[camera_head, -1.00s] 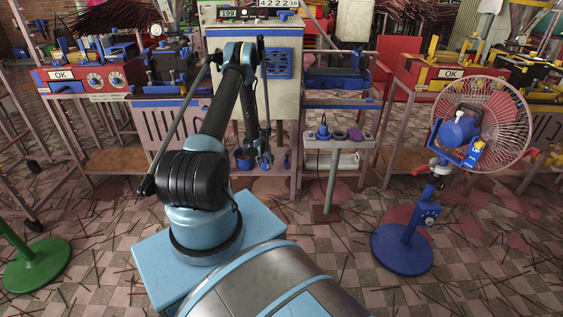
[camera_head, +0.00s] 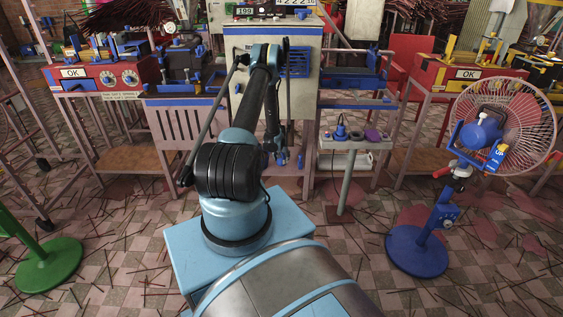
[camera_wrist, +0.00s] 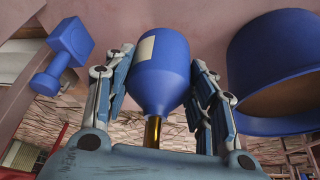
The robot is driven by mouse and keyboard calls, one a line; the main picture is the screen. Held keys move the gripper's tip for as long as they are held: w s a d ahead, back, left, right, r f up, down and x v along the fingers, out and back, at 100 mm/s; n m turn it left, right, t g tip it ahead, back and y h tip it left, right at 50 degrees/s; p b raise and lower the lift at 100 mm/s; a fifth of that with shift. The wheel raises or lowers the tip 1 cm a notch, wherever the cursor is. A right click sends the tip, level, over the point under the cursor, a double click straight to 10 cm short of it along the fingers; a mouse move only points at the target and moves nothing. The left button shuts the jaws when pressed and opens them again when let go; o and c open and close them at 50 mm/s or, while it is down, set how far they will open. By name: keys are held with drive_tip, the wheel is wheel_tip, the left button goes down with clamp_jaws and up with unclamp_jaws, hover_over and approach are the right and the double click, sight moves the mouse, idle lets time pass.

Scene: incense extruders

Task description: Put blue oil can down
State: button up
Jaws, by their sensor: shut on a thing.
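The blue oil can (camera_wrist: 160,70) sits between the two fingers of my gripper (camera_wrist: 162,58) in the wrist view. It has a rounded blue body, a cream label and a brass spout pointing toward my palm. My gripper is shut on the can's body, one finger on each side. In the head view my gripper (camera_head: 290,158) hangs low in front of the white machine cabinet. The can is too small there to make out clearly.
In the wrist view, a large blue round container (camera_wrist: 270,75) is close at right and a blue knobbed part (camera_wrist: 67,55) at left. A small stand (camera_head: 352,144) holding small items is right of my gripper. A fan (camera_head: 490,135) stands farther right.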

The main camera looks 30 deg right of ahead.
drive_tip(key=shift+d+f, duration=0.1)
drive_tip(key=shift+f, duration=0.85)
drive_tip(key=shift+f, duration=0.1)
drive_tip(key=o, duration=1.3)
